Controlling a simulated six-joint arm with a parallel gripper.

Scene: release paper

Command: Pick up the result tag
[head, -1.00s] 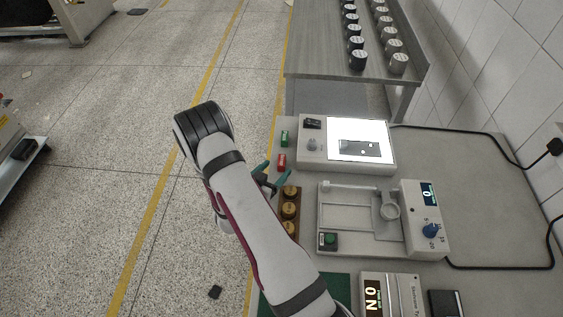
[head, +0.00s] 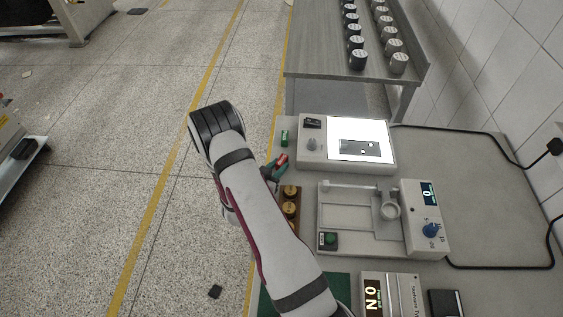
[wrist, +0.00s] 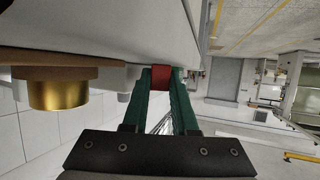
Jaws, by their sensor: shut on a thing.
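A red tag (head: 281,159) is held between the green fingertips of my gripper (head: 275,167), at the left edge of the bench. In the wrist view the red tag (wrist: 161,78) sits between the tips of my gripper (wrist: 160,84), which is shut on it. A green tag (head: 284,137) lies on the bench just beyond the red one. The tags' print is too small to read.
A wooden block with brass weights (head: 289,206) stands close beside my gripper. A lit panel box (head: 316,160) is to the right, and a grey device with a blue knob (head: 324,245) is nearer.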

